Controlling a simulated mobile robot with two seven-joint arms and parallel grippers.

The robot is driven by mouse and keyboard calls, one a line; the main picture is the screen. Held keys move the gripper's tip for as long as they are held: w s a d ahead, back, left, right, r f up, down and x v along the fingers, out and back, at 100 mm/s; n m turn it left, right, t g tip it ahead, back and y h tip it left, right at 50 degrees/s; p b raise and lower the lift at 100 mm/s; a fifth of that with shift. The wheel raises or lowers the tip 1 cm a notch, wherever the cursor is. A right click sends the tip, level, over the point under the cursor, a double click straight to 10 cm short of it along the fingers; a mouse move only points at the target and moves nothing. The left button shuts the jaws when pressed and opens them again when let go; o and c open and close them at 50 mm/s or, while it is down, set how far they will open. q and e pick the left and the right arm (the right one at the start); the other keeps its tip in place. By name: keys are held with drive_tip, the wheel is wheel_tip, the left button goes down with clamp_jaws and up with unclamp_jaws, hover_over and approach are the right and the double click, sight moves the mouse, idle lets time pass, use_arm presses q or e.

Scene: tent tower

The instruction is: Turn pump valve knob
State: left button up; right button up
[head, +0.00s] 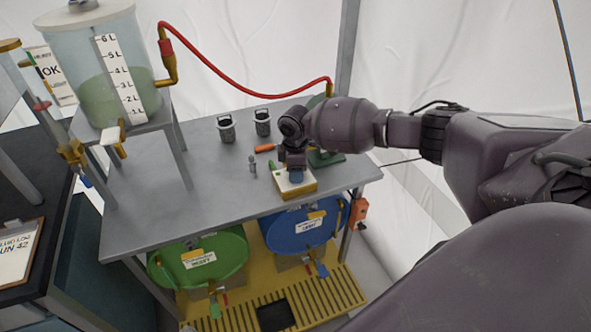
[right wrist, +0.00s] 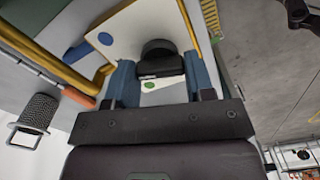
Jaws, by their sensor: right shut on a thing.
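A small box with a white top and yellow sides (head: 304,190) sits near the front right edge of the grey table. In the right wrist view its white face (right wrist: 140,25) carries a black knob (right wrist: 158,52), a blue mark and a green mark. My right gripper (head: 297,174) points down onto the box from above. In the right wrist view its blue fingers (right wrist: 158,78) stand on both sides of the black knob and are shut on it. The knob is hidden in the head view. My left gripper does not show.
The grey table (head: 145,215) also bears two grey mesh cups (head: 226,130), an orange-handled tool (head: 265,148) and a small grey fitting (head: 252,165). A clear tank (head: 95,70) stands at left, with a red hose (head: 235,82). Green (head: 170,262) and blue (head: 285,236) drums lie below.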

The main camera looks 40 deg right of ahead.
drive_tip(key=shift+n, duration=0.6)
drive_tip(key=o, duration=0.9)
wheel_tip(320, 180, up, 9)
drive_tip(key=shift+r+p, duration=0.15)
drive_tip(key=shift+p, duration=0.65)
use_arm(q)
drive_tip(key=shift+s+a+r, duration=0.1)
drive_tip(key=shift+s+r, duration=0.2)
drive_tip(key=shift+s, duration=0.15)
use_arm(e)
drive_tip(key=shift+r, duration=0.75)
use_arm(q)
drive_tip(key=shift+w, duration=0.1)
